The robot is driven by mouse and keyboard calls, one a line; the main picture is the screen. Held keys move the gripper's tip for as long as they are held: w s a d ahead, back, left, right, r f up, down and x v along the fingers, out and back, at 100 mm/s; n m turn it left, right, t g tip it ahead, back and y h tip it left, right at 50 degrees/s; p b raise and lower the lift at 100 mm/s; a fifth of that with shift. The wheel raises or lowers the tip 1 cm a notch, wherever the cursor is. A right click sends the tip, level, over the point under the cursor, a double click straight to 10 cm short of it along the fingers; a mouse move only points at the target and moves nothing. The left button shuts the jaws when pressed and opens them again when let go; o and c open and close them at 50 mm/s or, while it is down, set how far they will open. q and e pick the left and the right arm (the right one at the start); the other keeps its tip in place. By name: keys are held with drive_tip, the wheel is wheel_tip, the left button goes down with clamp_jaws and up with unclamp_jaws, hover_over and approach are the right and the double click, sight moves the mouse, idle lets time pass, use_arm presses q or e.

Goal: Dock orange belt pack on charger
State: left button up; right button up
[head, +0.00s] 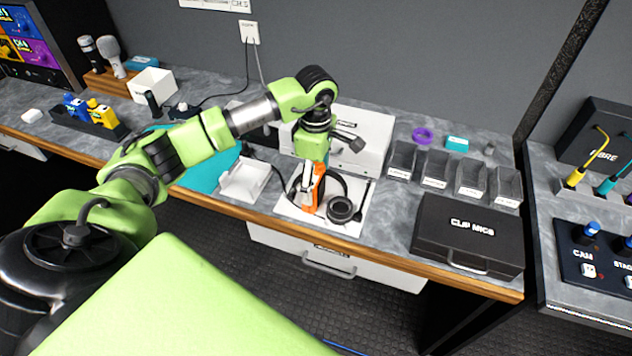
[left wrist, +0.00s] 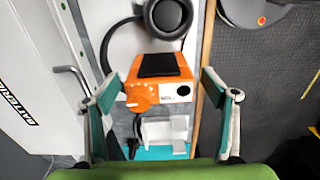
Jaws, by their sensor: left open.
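The orange belt pack (head: 310,204) is on a white mat or tray at the middle of the counter, partly hidden by my gripper. In the left wrist view the belt pack (left wrist: 176,70) shows a black patch, an orange knob and a small label. My left gripper (head: 313,187) is open above it. In the wrist view its fingers (left wrist: 162,88) stand on either side of the pack, with a gap on both sides. A dark rack (head: 103,131) at the far left, which looks like the charger, holds blue and yellow packs. My right gripper is not in view.
A black headset (head: 340,210) lies beside the belt pack. A white case (head: 366,140) is behind; grey bins (head: 435,168) and a CLIP MICS case (head: 466,232) are to the right.

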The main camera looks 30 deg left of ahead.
use_arm(q)
drive_tip(key=shift+f, duration=1.05)
drive_tip(key=c, duration=1.5)
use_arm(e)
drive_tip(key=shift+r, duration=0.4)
use_arm(q)
drive_tip(key=shift+o, duration=0.2)
drive_tip(key=shift+w+r, duration=0.1)
drive_tip(key=shift+r, duration=0.05)
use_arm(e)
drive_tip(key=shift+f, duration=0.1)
